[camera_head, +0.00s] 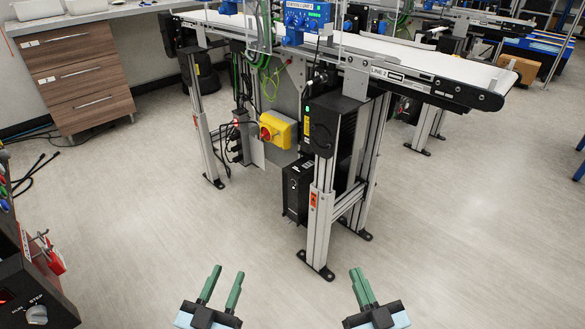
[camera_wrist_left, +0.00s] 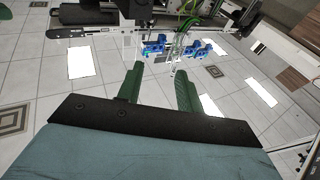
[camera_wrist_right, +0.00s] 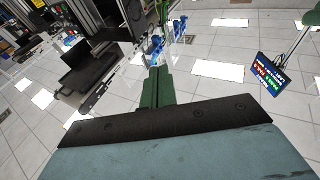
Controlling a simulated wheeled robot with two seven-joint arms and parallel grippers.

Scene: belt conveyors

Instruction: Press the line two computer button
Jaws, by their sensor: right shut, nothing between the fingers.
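A black computer-like box (camera_head: 297,190) with small white marks hangs low beside the front leg of the near conveyor. A second black box (camera_head: 325,125) with a small green light is mounted above it.
The near conveyor (camera_head: 430,62) crosses the top, with a yellow box with a red switch (camera_head: 277,130) under it. A wooden drawer cabinet (camera_head: 80,75) stands at the upper left. A black control box (camera_head: 35,295) is at the lower left. The floor (camera_head: 450,230) at right is clear.

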